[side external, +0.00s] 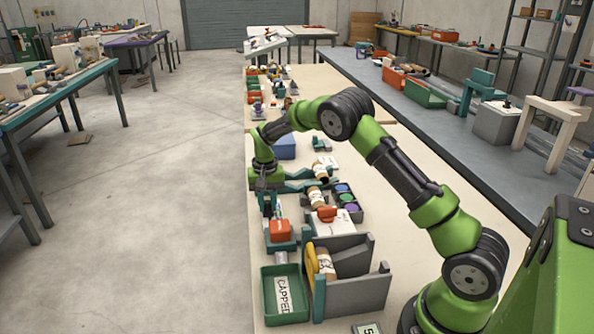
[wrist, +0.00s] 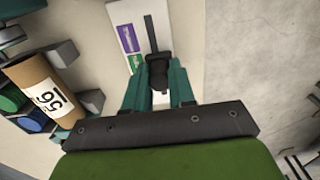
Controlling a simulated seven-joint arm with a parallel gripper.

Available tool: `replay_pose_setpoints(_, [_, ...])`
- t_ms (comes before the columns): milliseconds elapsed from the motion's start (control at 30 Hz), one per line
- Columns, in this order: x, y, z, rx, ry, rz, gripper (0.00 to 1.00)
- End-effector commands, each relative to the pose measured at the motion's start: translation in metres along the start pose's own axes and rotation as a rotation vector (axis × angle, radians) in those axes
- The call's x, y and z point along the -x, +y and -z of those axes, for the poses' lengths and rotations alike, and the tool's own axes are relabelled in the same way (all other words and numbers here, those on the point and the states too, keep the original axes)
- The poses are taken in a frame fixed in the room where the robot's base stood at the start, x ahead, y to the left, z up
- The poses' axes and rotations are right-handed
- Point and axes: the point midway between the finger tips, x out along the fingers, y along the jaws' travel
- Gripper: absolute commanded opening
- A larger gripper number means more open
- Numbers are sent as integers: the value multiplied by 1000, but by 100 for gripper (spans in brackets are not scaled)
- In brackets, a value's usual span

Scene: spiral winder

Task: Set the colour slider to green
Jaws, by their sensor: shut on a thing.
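The colour slider shows in the wrist view as a pale plate (wrist: 122,15) with a dark slot (wrist: 150,32) along it. A purple label (wrist: 128,38) and a green label (wrist: 135,64) sit left of the slot. My gripper (wrist: 159,82) has its teal fingers shut on the black slider knob (wrist: 158,60). In the picture the knob is about level with the green label, below the purple one. The fingers hide the plate's lower part and any label there. In the side view my gripper (side external: 268,205) points down at the table's left edge, and the slider is hard to make out.
A cardboard tube (wrist: 32,85) marked 56 lies left of my gripper, near green and blue round pieces (wrist: 15,98). In the side view, an orange-topped unit (side external: 280,231), a green CAPPED tray (side external: 269,298) and a grey holder (side external: 358,292) stand nearer. Floor lies left of the table.

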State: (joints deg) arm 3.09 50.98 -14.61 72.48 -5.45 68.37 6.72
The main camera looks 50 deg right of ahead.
Motion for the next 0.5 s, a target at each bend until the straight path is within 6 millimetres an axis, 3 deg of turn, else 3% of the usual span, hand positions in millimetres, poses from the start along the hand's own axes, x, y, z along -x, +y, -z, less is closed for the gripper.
replay_pose_setpoints(167, [2, 0, 1, 0, 2, 2, 0])
replay_pose_setpoints(200, [2, 0, 1, 0, 2, 2, 27])
replay_pose_setpoints(300, [1, 0, 1, 0, 2, 2, 42])
replay_pose_setpoints(367, [1, 0, 1, 0, 2, 2, 50])
replay_pose_setpoints(500, [1, 0, 1, 0, 1, 1, 50])
